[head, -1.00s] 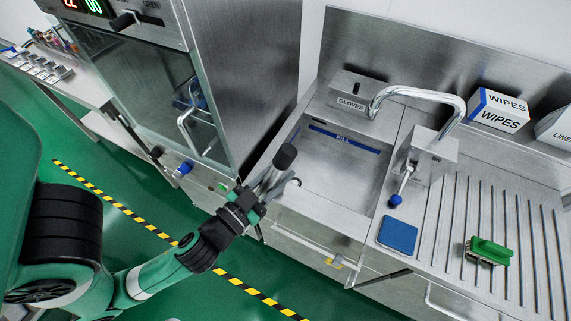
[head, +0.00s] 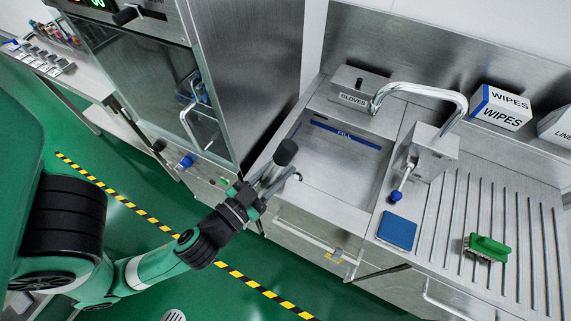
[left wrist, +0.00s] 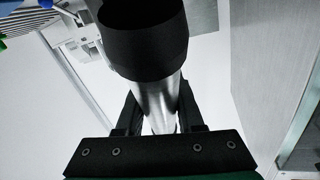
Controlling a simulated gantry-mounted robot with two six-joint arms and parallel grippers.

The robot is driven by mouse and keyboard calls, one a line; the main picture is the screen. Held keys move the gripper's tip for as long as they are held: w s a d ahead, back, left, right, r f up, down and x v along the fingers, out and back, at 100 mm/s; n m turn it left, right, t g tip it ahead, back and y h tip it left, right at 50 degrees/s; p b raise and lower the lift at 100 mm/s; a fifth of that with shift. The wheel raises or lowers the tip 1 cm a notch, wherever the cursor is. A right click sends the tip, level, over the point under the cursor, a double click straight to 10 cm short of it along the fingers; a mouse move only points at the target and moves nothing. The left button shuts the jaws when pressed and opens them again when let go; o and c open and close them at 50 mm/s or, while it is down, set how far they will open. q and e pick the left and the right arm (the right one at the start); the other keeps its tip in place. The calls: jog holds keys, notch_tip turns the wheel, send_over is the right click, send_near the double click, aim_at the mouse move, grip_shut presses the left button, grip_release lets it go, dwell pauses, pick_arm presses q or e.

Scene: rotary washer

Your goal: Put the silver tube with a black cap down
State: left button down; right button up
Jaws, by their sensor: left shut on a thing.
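The silver tube (left wrist: 158,105) with its black cap (left wrist: 143,38) is held between the fingers of my left gripper (left wrist: 158,118). In the head view my left gripper (head: 268,188) is at the left front edge of the sink, with the tube tilted and its black cap (head: 286,152) pointing up and toward the basin. The tube's lower part is hidden by the gripper. It appears to be held above the sink's left rim, touching no surface that I can make out. My right gripper is not in view.
A steel washer cabinet (head: 250,70) with a glass door stands at the left.

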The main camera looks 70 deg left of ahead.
pick_arm(q)
jog(key=w+a+f+p, duration=0.4)
jog(key=w+a+f, duration=0.3)
jog(key=a+f, duration=0.2)
notch_tip(320, 180, down, 3)
jog(key=shift+a+r, duration=0.2)
jog(key=shift+a, duration=0.15)
jog(key=c, duration=0.5)
grip_release()
jog(key=shift+c, duration=0.2)
